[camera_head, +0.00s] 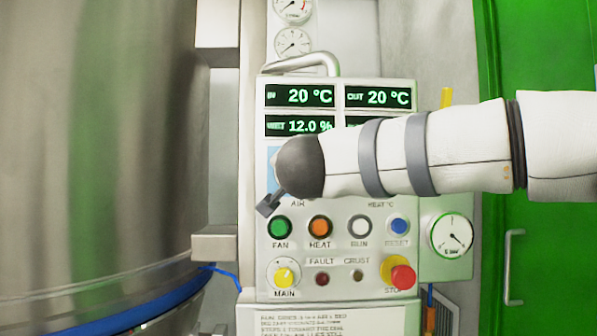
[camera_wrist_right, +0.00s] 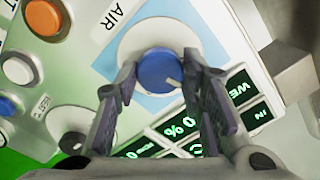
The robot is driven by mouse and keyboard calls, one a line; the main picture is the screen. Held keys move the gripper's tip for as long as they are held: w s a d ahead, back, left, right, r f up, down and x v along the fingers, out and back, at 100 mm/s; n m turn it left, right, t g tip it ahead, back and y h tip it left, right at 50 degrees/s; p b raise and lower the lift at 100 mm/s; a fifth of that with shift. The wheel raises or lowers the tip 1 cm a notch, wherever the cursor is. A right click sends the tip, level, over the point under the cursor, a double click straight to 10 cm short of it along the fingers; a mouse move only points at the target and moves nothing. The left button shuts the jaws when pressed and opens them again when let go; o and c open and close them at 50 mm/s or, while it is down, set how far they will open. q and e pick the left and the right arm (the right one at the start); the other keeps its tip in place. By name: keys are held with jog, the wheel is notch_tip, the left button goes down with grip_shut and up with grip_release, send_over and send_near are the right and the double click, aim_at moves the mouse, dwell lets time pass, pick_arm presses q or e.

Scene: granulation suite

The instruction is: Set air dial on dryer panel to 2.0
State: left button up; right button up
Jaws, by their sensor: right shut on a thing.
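The air dial (camera_wrist_right: 158,68) is a blue knob with a white pointer line on a pale round plate, below the AIR label in the right wrist view. My right gripper (camera_wrist_right: 160,75) is shut on the knob, one finger on each side. The pointer line points to the lower right in that view; no scale numbers are readable. In the head view my right arm comes in from the right and hides the dial and most of the gripper. The dryer panel (camera_head: 337,262) is white, with the AIR label just below my wrist. My left gripper is not in view.
Green readouts (camera_head: 300,96) show 20 °C twice and 12.0 %. Below my wrist are the green FAN button (camera_head: 280,227), orange HEAT button (camera_head: 320,228), yellow MAIN switch (camera_head: 284,276) and red STOP button (camera_head: 403,277). A steel vessel (camera_head: 100,130) fills the left side.

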jog(key=shift+m, duration=1.9)
jog(key=o, duration=1.1)
jog(key=shift+o, duration=0.2)
jog(key=s, duration=1.2)
